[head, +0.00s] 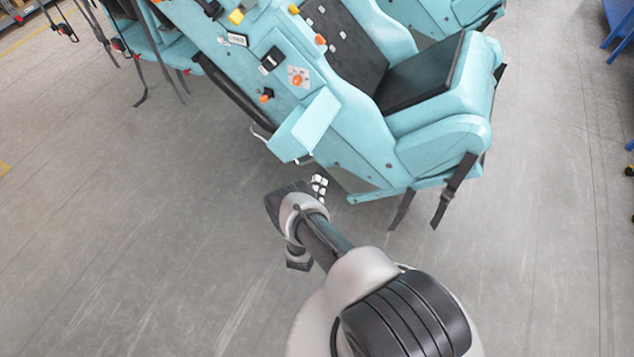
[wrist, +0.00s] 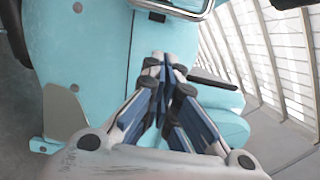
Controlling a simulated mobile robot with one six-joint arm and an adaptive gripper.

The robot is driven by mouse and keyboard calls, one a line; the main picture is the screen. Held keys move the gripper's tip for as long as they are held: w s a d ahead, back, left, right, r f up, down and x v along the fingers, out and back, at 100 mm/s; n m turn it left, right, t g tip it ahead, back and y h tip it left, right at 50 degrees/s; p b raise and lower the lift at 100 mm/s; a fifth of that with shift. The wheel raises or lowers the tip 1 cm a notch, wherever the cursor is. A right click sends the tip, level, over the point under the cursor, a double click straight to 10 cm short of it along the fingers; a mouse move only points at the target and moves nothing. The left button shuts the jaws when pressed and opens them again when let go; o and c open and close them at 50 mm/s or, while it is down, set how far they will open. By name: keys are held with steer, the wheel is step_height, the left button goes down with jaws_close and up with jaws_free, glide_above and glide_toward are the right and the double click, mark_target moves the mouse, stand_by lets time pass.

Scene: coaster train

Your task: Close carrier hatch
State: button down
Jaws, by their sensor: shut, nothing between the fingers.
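The carrier is a turquoise coaster car (head: 370,150) in the upper part of the head view. A turquoise flap (head: 305,125), which looks like the hatch, stands out from the car's side at an angle, so it is open. My gripper (head: 319,186) is just below the flap's lower end, and the view shows no clear contact. In the wrist view my gripper (wrist: 166,72) is shut and empty, its fingertips in front of a turquoise surface (wrist: 90,60). I cannot tell whether that surface is the hatch or the car body.
A black-padded seat (head: 425,75) is right of the flap, with dark straps (head: 452,190) hanging below it. A black tube (head: 230,90) runs along the car's left side. A metal bar (wrist: 175,12) crosses the top of the wrist view. The grey floor (head: 130,220) at left is clear.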

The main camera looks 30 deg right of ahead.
steer(key=b+x, duration=0.1)
steer(key=x, duration=0.6)
steer(key=shift+s+a+r, duration=0.1)
steer(key=shift+a+r, duration=0.15)
steer(key=shift+a, duration=0.35)
steer(key=shift+s+a+r, duration=0.1)
steer(key=shift+a+r, duration=0.2)
steer(key=shift+a, duration=0.3)
steer(key=shift+s+a+r, duration=0.1)
steer(key=shift+a+r, duration=0.15)
steer(key=shift+a, duration=0.3)
